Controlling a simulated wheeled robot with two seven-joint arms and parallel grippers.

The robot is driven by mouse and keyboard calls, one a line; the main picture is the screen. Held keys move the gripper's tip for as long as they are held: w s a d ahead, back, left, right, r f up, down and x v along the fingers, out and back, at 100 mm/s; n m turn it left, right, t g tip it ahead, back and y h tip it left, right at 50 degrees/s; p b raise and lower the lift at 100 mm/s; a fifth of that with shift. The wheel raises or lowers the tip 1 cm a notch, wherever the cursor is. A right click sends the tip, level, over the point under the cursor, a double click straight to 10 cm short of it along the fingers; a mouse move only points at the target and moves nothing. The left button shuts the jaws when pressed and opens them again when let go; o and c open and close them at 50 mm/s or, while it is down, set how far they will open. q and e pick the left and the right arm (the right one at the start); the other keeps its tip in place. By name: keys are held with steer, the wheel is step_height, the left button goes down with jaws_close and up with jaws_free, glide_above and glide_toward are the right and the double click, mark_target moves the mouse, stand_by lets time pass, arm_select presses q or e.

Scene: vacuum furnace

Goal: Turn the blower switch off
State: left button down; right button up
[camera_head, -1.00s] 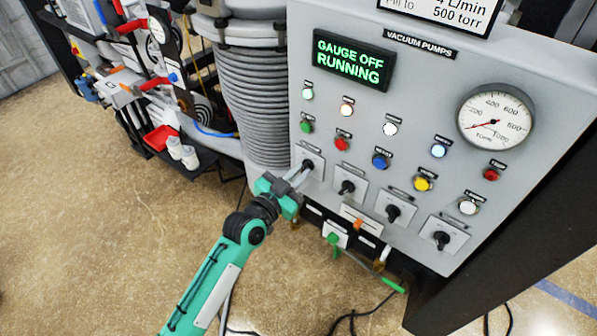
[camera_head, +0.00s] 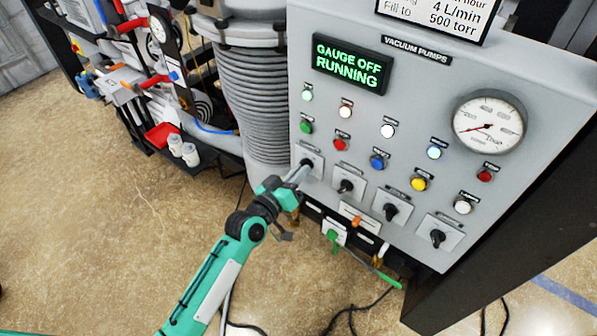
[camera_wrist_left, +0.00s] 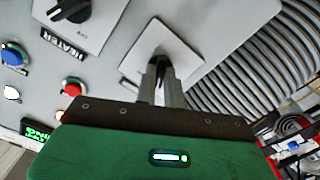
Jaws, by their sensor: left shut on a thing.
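The panel has a row of black rotary switches on white plates. My left gripper (camera_head: 304,168) is at the leftmost switch (camera_head: 316,158), with its fingers shut on the black knob. The gripper covers most of this knob, and I cannot read its label. In the left wrist view, the two fingers (camera_wrist_left: 161,82) close around the dark knob in front of its white plate (camera_wrist_left: 185,48). The neighbouring switch (camera_wrist_left: 70,10) has a label reading HEATER in that view. My right gripper is not in view.
The display (camera_head: 349,64) reads GAUGE OFF RUNNING. Coloured buttons and lamps sit above the switches, with a round gauge (camera_head: 488,122) at right. A ribbed grey column (camera_head: 252,105) stands close left of the panel. Hoses and a green-handled valve (camera_head: 333,238) hang below.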

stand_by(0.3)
arm_select(q)
steer(key=c, duration=1.5)
jaws_free()
steer(key=shift+a, duration=0.1)
steer(key=b+v, duration=0.4)
steer(key=v, duration=0.9)
steer(key=shift+s+a, duration=0.2)
steer(key=shift+s, duration=0.1)
